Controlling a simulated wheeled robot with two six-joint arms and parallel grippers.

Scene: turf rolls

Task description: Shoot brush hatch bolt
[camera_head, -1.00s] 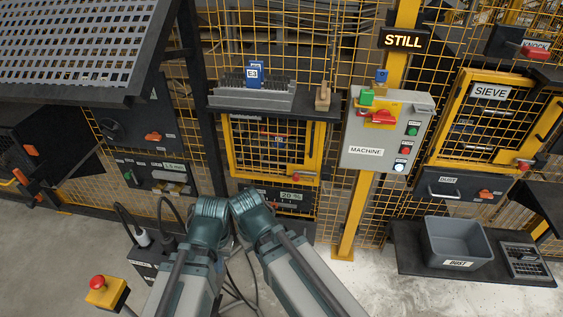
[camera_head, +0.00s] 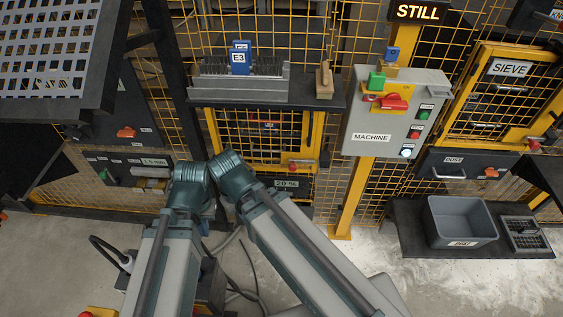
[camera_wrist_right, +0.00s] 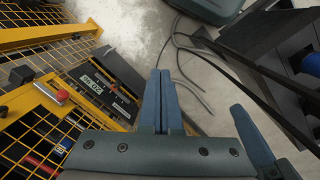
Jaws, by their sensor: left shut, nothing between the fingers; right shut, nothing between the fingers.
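The brush hatch (camera_head: 265,135) is a yellow-framed mesh door below the brush shelf; it looks closed. Its bolt, with a red knob (camera_head: 293,167), is at the frame's lower right. The red knob (camera_wrist_right: 62,96) also shows at the left of the right wrist view. My right gripper (camera_wrist_right: 164,78) is shut and empty, to the right of the knob and apart from it. My left arm's teal joint (camera_head: 190,182) is left of the hatch in the head view; its fingers are largely hidden there. The right fingers are hidden in the head view.
A brush rack (camera_head: 240,82) with a blue E3 tag and a wooden block (camera_head: 324,80) sit on the shelf above. The grey machine box (camera_head: 395,115) is to the right. A grey dust bin (camera_head: 462,222) stands farther right. Cables (camera_wrist_right: 190,75) lie on the floor.

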